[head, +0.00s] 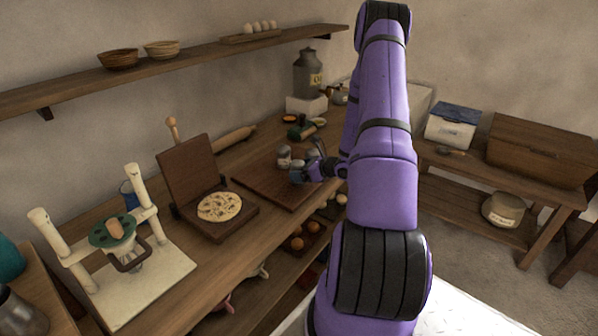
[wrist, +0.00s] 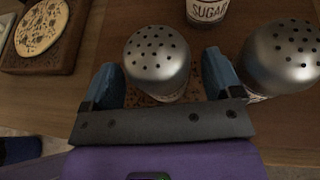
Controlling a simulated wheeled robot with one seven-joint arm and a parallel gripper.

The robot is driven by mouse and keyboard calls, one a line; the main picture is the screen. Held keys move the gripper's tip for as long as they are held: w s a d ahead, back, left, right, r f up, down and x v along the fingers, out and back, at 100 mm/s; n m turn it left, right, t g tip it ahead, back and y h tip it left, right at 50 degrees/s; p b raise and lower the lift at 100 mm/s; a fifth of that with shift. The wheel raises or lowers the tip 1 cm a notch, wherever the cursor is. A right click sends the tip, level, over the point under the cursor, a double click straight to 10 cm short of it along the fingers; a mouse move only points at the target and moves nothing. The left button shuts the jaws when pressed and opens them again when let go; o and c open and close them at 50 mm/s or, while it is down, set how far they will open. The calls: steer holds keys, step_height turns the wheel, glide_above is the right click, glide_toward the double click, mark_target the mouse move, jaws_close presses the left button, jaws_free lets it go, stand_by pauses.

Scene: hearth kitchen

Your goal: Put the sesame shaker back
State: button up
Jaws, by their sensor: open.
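A shaker with a domed, perforated metal lid (wrist: 157,52) stands between the two blue fingers of my gripper (wrist: 160,66) in the wrist view. The fingers are open, one on each side of it, with a small gap visible at the left. A second shaker with a similar lid (wrist: 287,52) stands to the right, outside the fingers. No label shows on either, so I cannot tell which one holds sesame. In the head view my gripper (head: 309,172) is low over the dark board (head: 262,180), beside a grey-lidded shaker (head: 284,152).
A flatbread (head: 220,206) lies on a hinged wooden press (head: 190,170) to the left. A white-posted stand (head: 130,270) is nearer. A grey canister (head: 309,75) stands at the back. The board's left part is clear.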

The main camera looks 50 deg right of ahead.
steer(key=v, duration=1.1)
steer(key=w+a+r+n+g+y, duration=0.3)
steer(key=a+r+n+g+y, duration=0.35)
steer(key=a+r+n, duration=1.4)
steer(key=s+a+r+n+g+h, duration=0.1)
steer(key=s+a+r+n+h, duration=0.8)
steer(key=s+a+r+n, duration=0.4)
steer(key=shift+s+a+r, duration=0.85)
steer(key=shift+s+a, duration=1.4)
steer(key=shift+s, duration=0.05)
steer(key=shift+h, duration=0.25)
